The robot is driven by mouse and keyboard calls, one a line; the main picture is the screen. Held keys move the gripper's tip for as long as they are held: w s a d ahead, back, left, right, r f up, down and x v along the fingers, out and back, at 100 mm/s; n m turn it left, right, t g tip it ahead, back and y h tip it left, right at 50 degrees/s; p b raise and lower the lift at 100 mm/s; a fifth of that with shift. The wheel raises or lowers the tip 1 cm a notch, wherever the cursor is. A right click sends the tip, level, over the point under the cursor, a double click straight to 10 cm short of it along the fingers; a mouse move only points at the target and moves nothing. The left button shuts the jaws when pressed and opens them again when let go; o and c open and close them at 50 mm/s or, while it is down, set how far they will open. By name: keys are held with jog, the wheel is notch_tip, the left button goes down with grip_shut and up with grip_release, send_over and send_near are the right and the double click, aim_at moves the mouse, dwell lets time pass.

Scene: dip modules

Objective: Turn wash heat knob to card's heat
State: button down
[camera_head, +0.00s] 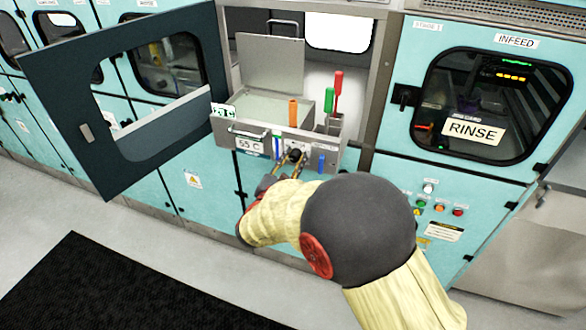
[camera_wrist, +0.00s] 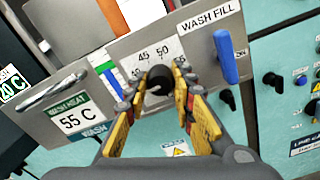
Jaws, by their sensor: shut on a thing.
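The black heat knob (camera_wrist: 160,74) sits on a white dial plate (camera_wrist: 150,54) where 45 and 50 can be read; its other marks are partly hidden. My gripper (camera_wrist: 157,84) is shut on the knob, with a finger on each side. In the head view my gripper (camera_head: 289,165) reaches the knob (camera_head: 295,154) on the front of the wash unit. The card (camera_wrist: 79,122) left of the knob reads "WASH HEAT 55 C"; it also shows in the head view (camera_head: 249,146). I cannot tell where the knob's pointer stands.
A blue handle (camera_wrist: 226,56) is right of the knob under the "WASH FILL" label (camera_wrist: 210,15). A blue and green gauge (camera_wrist: 106,68) is close on the left. The open dark door (camera_head: 60,110) hangs left of the tank. The rinse module (camera_head: 450,170) stands at right.

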jog(key=m+b, duration=0.1)
jog(key=b, duration=0.1)
jog(key=m+b, duration=0.3)
jog(key=b, duration=0.2)
jog(key=shift+f+m, duration=0.3)
jog(key=m+b, duration=0.4)
jog(key=b, duration=0.3)
jog(key=shift+f+m+b, duration=0.1)
jog(key=shift+m+b, duration=0.2)
jog(key=shift+b, duration=0.1)
jog(key=shift+m+b, duration=0.9)
jog(key=m, duration=0.2)
jog(key=shift+r+m+b, duration=0.25)
jog(key=shift+m+b, duration=0.15)
jog(key=m, duration=0.9)
jog(key=shift+f+m, duration=0.15)
jog(key=shift+m, duration=0.25)
jog(key=m, duration=0.9)
jog(key=shift+m, duration=0.6)
